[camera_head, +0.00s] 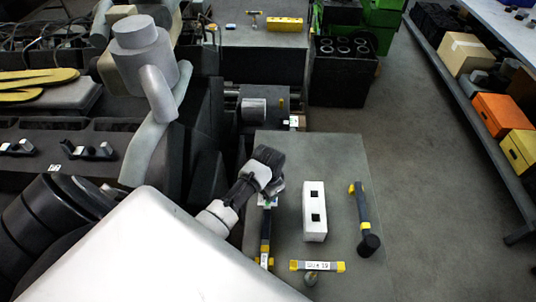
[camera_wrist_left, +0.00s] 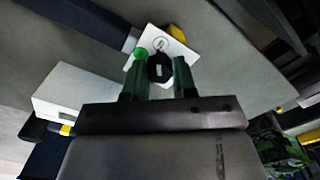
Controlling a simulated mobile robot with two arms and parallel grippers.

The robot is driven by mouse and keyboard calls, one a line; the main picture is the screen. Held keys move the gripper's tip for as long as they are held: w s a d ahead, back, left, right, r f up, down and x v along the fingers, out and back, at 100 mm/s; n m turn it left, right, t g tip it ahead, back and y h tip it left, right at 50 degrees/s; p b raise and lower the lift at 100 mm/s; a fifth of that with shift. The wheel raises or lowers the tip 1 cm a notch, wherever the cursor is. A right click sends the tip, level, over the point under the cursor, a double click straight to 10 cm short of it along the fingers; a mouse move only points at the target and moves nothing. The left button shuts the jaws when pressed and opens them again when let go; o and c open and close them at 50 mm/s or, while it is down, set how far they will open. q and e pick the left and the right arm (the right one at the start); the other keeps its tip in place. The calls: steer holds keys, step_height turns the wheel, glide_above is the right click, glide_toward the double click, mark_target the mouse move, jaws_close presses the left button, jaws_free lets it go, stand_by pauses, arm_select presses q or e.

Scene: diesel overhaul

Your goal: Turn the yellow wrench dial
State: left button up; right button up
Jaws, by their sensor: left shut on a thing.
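The yellow wrench (camera_head: 265,240) lies lengthwise on the grey table, with a dark shaft and yellow parts. Its white plate (camera_head: 267,202) shows just below my left gripper (camera_head: 269,192). In the left wrist view, the plate (camera_wrist_left: 150,46) carries a green dot and dark marks, with a yellow part (camera_wrist_left: 182,38) behind it. The black dial knob (camera_wrist_left: 161,69) sits at the plate, between the two green fingertips of my left gripper (camera_wrist_left: 159,72). The gripper is shut on the knob. In the head view my wrist hides the knob. My right gripper is in neither view.
On the table (camera_head: 345,150), a white block (camera_head: 315,212) with two black squares stands right of the wrench. A dark yellow-banded tool (camera_head: 363,215) lies farther right, and a small yellow-ended bar (camera_head: 317,266) lies in front. The table's far part is mostly clear.

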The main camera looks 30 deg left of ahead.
arm_select(q)
steer(key=shift+m, duration=0.7)
steer(key=o, duration=0.9)
steer(key=shift+o, duration=0.2)
steer(key=shift+r, duration=0.1)
step_height(320, 180, up, 11)
steer(key=b, duration=0.2)
steer(key=shift+f, duration=0.25)
